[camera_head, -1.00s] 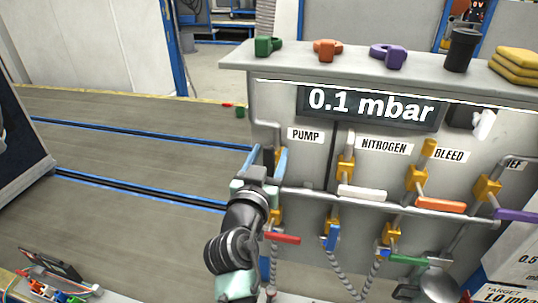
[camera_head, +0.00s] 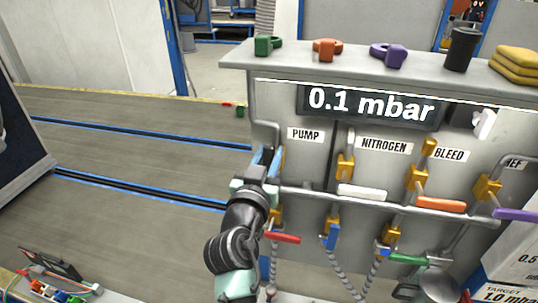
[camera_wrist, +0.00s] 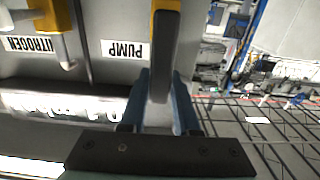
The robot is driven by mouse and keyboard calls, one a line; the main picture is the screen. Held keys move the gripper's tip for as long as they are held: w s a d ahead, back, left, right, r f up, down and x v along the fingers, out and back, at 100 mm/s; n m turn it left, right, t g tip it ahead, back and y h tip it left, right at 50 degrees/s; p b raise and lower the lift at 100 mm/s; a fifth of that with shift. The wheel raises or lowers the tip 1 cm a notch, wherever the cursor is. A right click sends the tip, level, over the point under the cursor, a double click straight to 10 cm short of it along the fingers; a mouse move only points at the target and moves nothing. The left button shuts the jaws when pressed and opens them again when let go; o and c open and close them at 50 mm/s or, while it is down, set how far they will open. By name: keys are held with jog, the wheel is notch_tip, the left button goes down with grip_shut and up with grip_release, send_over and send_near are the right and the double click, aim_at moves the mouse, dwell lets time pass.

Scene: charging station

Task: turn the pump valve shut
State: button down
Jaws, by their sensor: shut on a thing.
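The pump valve sits under the PUMP label (camera_head: 306,134) at the panel's left side. In the head view my gripper (camera_head: 268,156) covers most of it. The wrist view, upside down, shows the valve's dark grey lever (camera_wrist: 160,60) and a yellow part (camera_wrist: 167,5) at the top edge. My gripper (camera_wrist: 161,88) has its blue fingers on both sides of the lever and is shut on it. The lever runs roughly lengthwise between the fingers. The display (camera_head: 370,106) reads 0.1 mbar.
The nitrogen valve's white lever (camera_head: 362,192) and the bleed valve's orange lever (camera_head: 441,204) are to the right. A red lever (camera_head: 283,238) is just below my gripper. A horizontal pipe (camera_head: 320,192) crosses the panel. Open floor lies to the left.

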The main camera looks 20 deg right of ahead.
jog(key=shift+f+b, duration=0.1)
jog(key=shift+b, duration=0.25)
dwell(0.5)
jog(key=s+d+f+m+b, duration=0.1)
jog(key=m+b, duration=0.3)
jog(key=b, duration=0.2)
jog(key=s+d+f+m+b, duration=0.1)
jog(key=d+m+b, duration=0.1)
jog(key=m+b, duration=0.2)
jog(key=s+d+f+m+b, duration=0.1)
jog(key=f+m+b, duration=0.1)
jog(key=m+b, duration=0.3)
jog(key=shift+d+b, duration=0.3)
jog(key=shift+b, duration=1.75)
jog(key=m+b, duration=0.1)
jog(key=f+m+b, duration=0.1)
jog(key=m+b, duration=0.1)
jog(key=f+m+b, duration=0.1)
jog(key=m, duration=0.1)
jog(key=shift+s+d+b, duration=0.2)
jog(key=shift+d+b, duration=0.05)
jog(key=shift+b, duration=0.15)
jog(key=c, duration=0.6)
grip_release()
jog(key=shift+c, duration=0.2)
